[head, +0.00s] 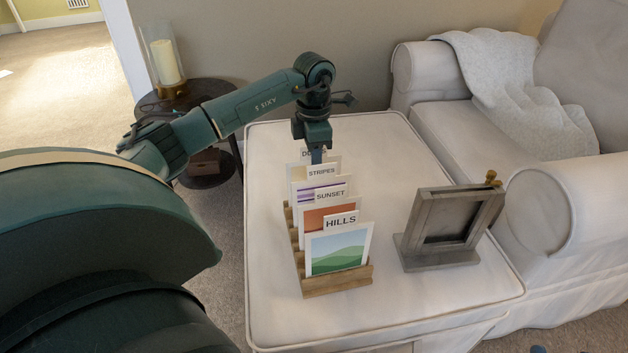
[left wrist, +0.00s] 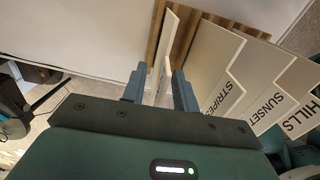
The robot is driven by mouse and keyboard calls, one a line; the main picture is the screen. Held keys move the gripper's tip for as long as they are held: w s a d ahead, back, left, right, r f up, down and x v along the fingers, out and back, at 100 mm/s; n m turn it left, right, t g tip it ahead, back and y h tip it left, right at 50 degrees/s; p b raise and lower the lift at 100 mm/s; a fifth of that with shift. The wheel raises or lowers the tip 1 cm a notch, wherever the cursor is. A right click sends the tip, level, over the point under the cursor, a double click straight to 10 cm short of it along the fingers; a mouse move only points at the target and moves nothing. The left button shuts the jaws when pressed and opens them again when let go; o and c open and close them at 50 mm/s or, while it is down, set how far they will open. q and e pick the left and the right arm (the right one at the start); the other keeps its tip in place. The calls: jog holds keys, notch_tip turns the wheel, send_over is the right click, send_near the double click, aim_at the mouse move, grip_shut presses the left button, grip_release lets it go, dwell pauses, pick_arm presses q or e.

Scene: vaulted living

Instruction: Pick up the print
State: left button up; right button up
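Several prints stand in a slotted wooden rack (head: 338,281) on the white ottoman. From front to back they are a HILLS print (head: 338,250), a SUNSET print (head: 316,218), a STRIPES print (head: 299,192) and a rear print (head: 296,172) whose label starts with "D", partly hidden by my gripper. My left gripper (head: 317,155) points down at the rear print. In the left wrist view, its fingers (left wrist: 160,88) stand apart on either side of that print (left wrist: 166,45), with a visible gap on one side.
An empty grey frame stand (head: 447,228) with a brass knob stands right of the rack. A white armchair with a grey throw (head: 515,90) is to the right. A dark round side table (head: 205,92) with a glass candle holder (head: 162,58) is behind left.

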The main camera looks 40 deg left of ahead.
pick_arm(q)
grip_shut()
pick_arm(e)
jog(key=shift+f, duration=0.15)
jog(key=shift+d+f, duration=0.1)
jog(key=shift+f, duration=0.05)
